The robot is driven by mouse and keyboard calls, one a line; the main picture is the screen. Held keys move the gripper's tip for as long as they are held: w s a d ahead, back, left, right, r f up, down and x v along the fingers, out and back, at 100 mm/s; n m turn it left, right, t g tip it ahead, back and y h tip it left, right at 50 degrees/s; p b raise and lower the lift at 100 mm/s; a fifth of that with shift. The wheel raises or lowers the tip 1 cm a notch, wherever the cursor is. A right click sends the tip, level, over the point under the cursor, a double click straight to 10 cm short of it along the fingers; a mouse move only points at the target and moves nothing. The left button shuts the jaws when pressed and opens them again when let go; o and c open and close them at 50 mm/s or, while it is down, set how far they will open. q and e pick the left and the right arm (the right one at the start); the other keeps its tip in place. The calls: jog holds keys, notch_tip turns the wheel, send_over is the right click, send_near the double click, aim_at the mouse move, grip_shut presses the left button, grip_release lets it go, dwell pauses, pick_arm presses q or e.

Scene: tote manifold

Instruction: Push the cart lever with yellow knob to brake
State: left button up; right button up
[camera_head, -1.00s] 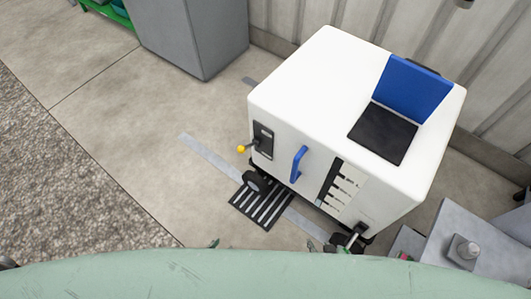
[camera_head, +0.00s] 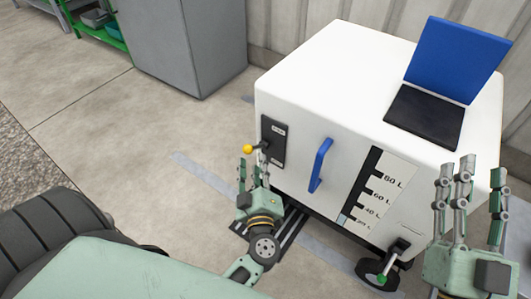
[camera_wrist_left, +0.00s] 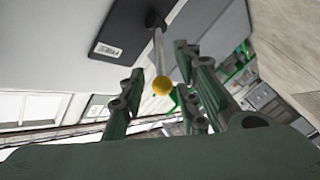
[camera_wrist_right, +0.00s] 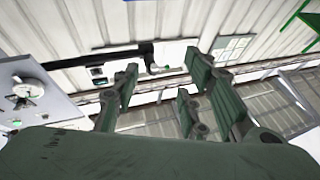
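The white cart (camera_head: 330,80) stands in the middle of the head view. On its front face, a black lever plate (camera_head: 273,141) carries a lever with a yellow knob (camera_head: 248,149) sticking out to the left. My left gripper (camera_head: 254,172) is just below the knob, fingers up and spread. In the left wrist view the yellow knob (camera_wrist_left: 161,85) appears between the open fingers, with the lever shaft running up to the plate (camera_wrist_left: 125,28); contact cannot be told. My right gripper (camera_head: 468,180) is open and empty at the cart's right front; its fingers also show in the right wrist view (camera_wrist_right: 165,85).
The cart has a blue handle (camera_head: 320,165), a level scale (camera_head: 376,190), a blue-lidded laptop-like panel (camera_head: 445,60) on top, and a caster (camera_head: 378,272) below. A grey cabinet (camera_head: 185,45) stands behind left. The floor left of the cart is clear.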

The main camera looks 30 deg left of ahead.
aim_at(255, 147)
pick_arm(q)
jog(key=b+x, duration=0.1)
jog(key=x, duration=0.6)
jog(key=shift+w+a, duration=0.1)
jog(key=shift+w, duration=0.05)
pick_arm(e)
jog(key=s+r+t+y, duration=0.1)
jog(key=s+r+t, duration=0.3)
jog(key=s+r, duration=0.1)
jog(key=shift+d+r+y, duration=0.25)
jog(key=shift+r+y, duration=0.15)
jog(key=shift+r, duration=0.1)
pick_arm(q)
jog(key=shift+c, duration=0.5)
grip_shut()
